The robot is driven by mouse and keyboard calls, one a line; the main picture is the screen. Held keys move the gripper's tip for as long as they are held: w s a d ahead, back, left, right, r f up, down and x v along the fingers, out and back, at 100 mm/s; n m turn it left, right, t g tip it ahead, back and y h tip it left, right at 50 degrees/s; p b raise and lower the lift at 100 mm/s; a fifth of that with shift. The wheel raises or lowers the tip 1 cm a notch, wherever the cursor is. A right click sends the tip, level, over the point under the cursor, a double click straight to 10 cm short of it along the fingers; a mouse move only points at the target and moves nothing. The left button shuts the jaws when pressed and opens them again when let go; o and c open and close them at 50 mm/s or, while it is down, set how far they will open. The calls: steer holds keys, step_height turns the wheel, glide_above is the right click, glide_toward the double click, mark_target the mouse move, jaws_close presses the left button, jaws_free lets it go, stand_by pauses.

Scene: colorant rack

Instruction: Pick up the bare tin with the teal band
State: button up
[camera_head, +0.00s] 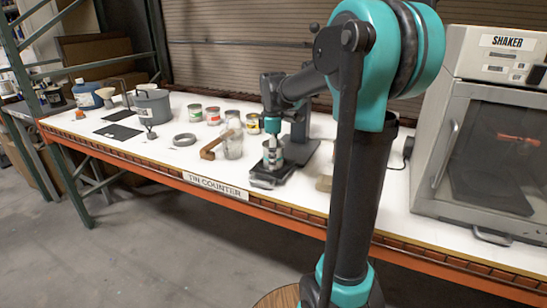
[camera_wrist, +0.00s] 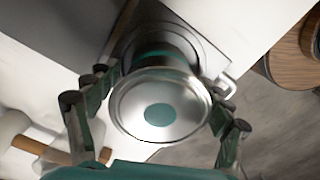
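The bare metal tin (camera_wrist: 127,115) is seen from above in the wrist view, with a teal dot on its lid and a teal band on its side beyond. It stands upright on a dark square plate (camera_wrist: 205,58). In the head view the tin (camera_head: 273,159) is partly hidden below my gripper (camera_head: 272,140). In the wrist view the fingers of my gripper (camera_wrist: 158,88) are spread on both sides of the tin. A narrow gap shows at the left finger; the right finger is very close to the rim, and contact there is unclear.
Several labelled cans (camera_head: 213,116) are behind. A grey pail (camera_head: 152,106) and dark mats (camera_head: 118,132) are farther left. The shaker (camera_head: 490,145) fills the right. The front counter strip is clear.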

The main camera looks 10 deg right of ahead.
steer(key=c, duration=1.2)
steer(key=shift+r, duration=0.25)
steer(key=shift+c, duration=0.2)
